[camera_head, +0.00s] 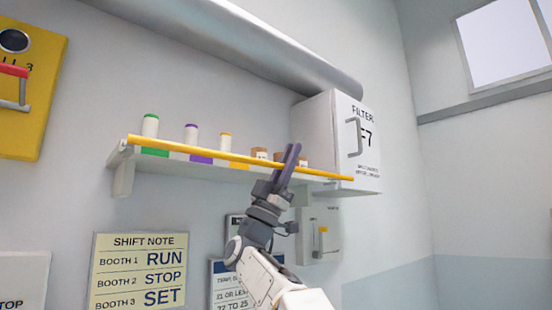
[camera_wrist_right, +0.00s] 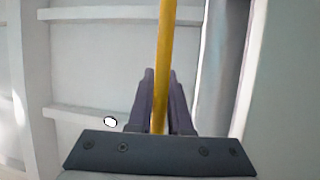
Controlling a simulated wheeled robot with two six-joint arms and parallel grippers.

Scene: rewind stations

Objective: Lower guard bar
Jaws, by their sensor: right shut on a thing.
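The guard bar (camera_head: 215,154) is a long thin yellow rod along the front of a wall shelf (camera_head: 125,172). It slopes slightly down to the right in the head view and passes in front of the items on the shelf. My right gripper (camera_head: 290,153) reaches up from below and is shut on the bar, right of its middle. In the right wrist view the yellow bar (camera_wrist_right: 164,60) runs between the two dark fingers of the gripper (camera_wrist_right: 160,100). The fingers hide a short piece of the bar. My left gripper is not in view.
Bottles with green (camera_head: 150,126), purple (camera_head: 191,135) and yellow (camera_head: 225,142) caps and small brown boxes (camera_head: 259,153) stand on the shelf. A pipe (camera_head: 230,35) runs above. A lever panel (camera_head: 320,240) hangs below.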

